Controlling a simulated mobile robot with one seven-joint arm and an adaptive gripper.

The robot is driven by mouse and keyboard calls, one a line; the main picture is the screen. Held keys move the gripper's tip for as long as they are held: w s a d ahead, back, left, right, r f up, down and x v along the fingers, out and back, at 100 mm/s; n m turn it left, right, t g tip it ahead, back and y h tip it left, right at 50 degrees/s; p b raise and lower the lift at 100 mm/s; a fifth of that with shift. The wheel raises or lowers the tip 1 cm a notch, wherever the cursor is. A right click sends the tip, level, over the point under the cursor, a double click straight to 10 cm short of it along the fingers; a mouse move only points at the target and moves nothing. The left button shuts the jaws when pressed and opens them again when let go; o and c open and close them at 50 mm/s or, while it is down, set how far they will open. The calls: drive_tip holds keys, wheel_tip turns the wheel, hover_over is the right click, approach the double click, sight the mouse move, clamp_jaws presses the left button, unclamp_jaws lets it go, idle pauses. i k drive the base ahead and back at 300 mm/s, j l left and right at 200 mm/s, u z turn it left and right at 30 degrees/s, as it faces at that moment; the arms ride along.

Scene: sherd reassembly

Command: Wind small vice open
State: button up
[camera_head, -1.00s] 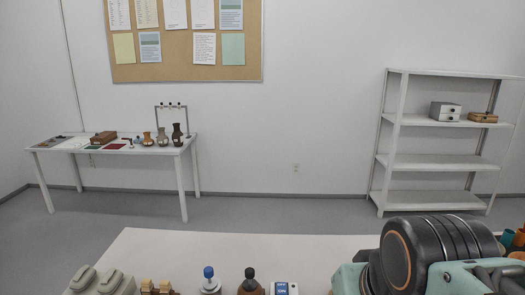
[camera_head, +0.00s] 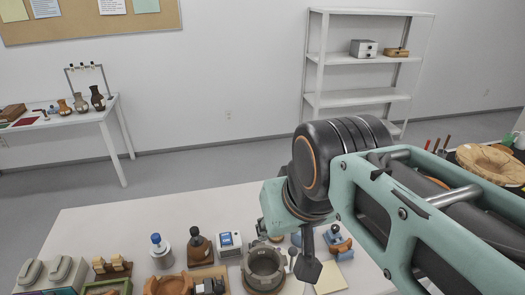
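I cannot surely pick out the small vice. A small dark grey block-like thing (camera_head: 209,286) at the bottom edge, right of an orange-brown bowl, may be it; it is cut off by the frame. A small blue and orange thing (camera_head: 338,243) stands further right, partly near my arm; its kind is unclear. My gripper (camera_head: 307,274) hangs down from the arm over the right part of the worktable, right of a grey ring-shaped pot. It shows as a narrow dark shape, and its finger opening cannot be made out.
The white worktable (camera_head: 100,225) carries a blue-capped bottle (camera_head: 161,250), a brown bottle (camera_head: 200,246), a white device with a blue screen (camera_head: 229,243), the grey pot (camera_head: 263,268) and the orange-brown bowl (camera_head: 168,286). A wooden bowl (camera_head: 492,163) stands right. The table's back left is clear.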

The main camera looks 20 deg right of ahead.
sight(335, 228)
drive_tip(key=z, duration=1.05)
drive_tip(key=k, duration=0.55)
drive_tip(key=i+l, duration=0.45)
drive_tip(key=i+l+u, duration=0.1)
drive_tip(key=i+l, duration=0.35)
drive_tip(key=l, duration=0.2)
drive_tip(key=j+u, duration=0.1)
drive_tip(key=j, duration=0.45)
drive_tip(key=i, duration=0.05)
